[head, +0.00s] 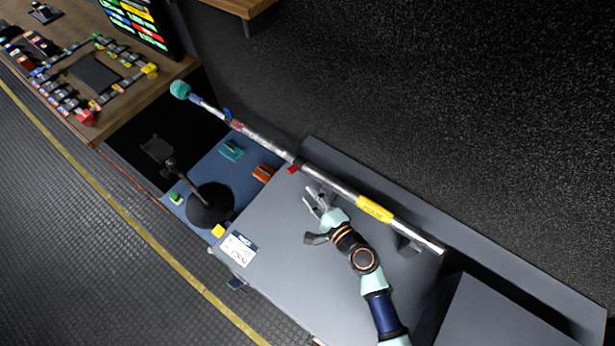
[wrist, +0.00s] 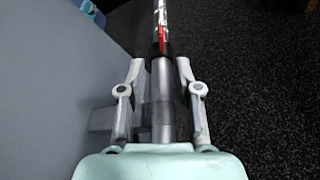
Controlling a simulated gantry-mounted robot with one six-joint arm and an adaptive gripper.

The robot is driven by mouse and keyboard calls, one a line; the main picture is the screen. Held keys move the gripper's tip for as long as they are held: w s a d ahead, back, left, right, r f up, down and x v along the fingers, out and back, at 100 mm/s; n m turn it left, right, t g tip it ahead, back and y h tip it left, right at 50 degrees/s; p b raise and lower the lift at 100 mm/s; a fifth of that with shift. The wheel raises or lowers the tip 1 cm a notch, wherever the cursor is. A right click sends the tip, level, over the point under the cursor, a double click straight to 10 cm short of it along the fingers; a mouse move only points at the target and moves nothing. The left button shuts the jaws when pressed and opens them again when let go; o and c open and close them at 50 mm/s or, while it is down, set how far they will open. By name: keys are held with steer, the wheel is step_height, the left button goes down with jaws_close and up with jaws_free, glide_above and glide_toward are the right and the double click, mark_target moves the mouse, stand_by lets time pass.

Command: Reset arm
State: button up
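My gripper (head: 314,198) is over the grey case top, just on the near side of a long boom pole (head: 265,143). In the wrist view, the two fingers of my gripper (wrist: 160,72) stand apart. The silver tube of the pole (wrist: 162,95) runs lengthwise between them in the picture, with a gap on each side. The fingers are open and do not close on the tube. How far the tube lies below the fingertips is hard to tell.
The grey case top (head: 285,245) bears a white label (head: 239,249). The pole has a teal tip (head: 180,89) and a yellow band (head: 374,209). A black round-based stand (head: 209,205) is on the blue mat (head: 203,165).

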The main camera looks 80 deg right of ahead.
stand_by(0.3)
steer(key=w+a+r+n+t+y, duration=0.1)
steer(key=w+a+r+n+y, duration=0.4)
steer(key=a+n, duration=0.3)
steer(key=w+a+r+n+y, duration=0.3)
steer(key=w+a+r+n, duration=0.3)
steer(key=w+a+n, duration=0.15)
steer(key=w+a+r+n+t+y, duration=0.1)
steer(key=w+a+r+n+y, duration=0.4)
steer(key=a+n, duration=0.35)
steer(key=s+a+r+n+g+h, duration=0.1)
steer(key=a+r+n+h, duration=0.1)
steer(key=a+r+n, duration=0.65)
step_height(320, 180, up, 23)
steer(key=a+m+p, duration=0.1)
steer(key=m+p, duration=0.1)
steer(key=p, duration=2.2)
step_height(320, 180, down, 42)
steer(key=b, duration=4.2)
steer(key=shift+s+a, duration=0.15)
steer(key=shift+r, duration=0.1)
